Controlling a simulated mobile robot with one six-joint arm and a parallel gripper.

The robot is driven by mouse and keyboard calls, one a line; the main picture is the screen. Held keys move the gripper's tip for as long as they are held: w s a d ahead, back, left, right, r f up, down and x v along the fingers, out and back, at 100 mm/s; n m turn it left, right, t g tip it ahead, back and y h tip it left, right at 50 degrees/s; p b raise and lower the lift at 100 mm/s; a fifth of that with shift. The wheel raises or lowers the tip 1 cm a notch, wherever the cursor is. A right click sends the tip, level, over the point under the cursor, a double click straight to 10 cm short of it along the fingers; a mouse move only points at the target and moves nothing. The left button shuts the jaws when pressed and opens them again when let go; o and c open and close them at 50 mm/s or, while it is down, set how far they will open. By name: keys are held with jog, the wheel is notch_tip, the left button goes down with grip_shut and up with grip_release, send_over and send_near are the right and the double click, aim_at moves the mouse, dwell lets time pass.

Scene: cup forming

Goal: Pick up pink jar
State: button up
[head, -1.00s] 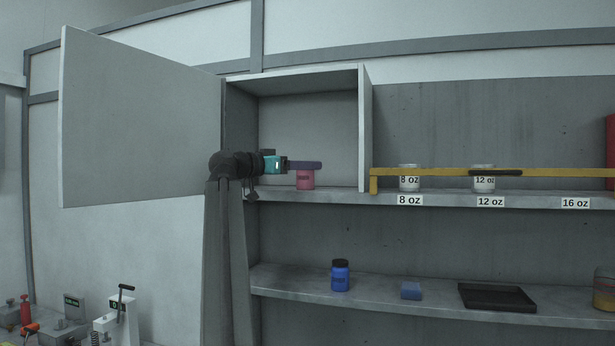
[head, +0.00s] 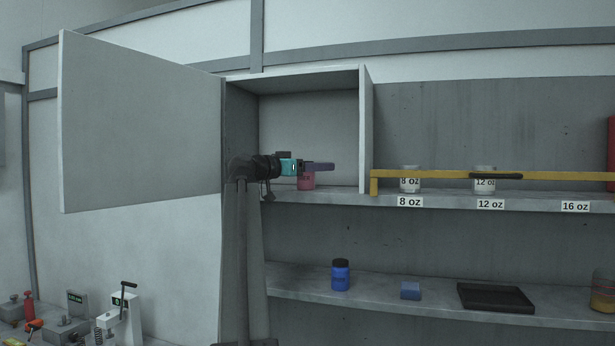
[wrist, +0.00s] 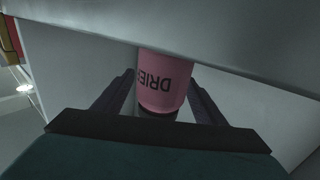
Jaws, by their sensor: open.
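The pink jar (head: 306,182) stands upright on the upper shelf, inside the open cabinet box. In the head view its upper part is hidden behind my gripper (head: 318,167), which reaches into the box at the height of the jar's top. In the wrist view the pink jar (wrist: 163,82) shows dark lettering and sits between the two spread fingers of my gripper (wrist: 160,92). A gap shows on the left side; on the right the finger is close to the jar, and I cannot tell whether it touches.
The cabinet door (head: 140,122) stands open at the left. The cabinet's right wall (head: 365,130) is close to my gripper. A yellow bar (head: 440,174) runs along the shelf before two labelled cups. A blue jar (head: 340,276), blue block (head: 410,290) and black tray (head: 496,297) are below.

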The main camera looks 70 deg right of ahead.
jog(key=c, duration=1.2)
jog(key=shift+r, duration=0.15)
jog(key=shift+r+b, duration=0.9)
jog(key=shift+r, duration=0.55)
jog(key=w+a+r+b, duration=0.1)
jog(key=w+a+b, duration=0.1)
jog(key=a, duration=0.5)
jog(key=w+a+r+b, duration=0.1)
jog(key=w+a+b, duration=0.1)
jog(key=a, duration=0.6)
jog(key=shift+w+a+b, duration=0.15)
jog(key=shift+w+b, duration=0.2)
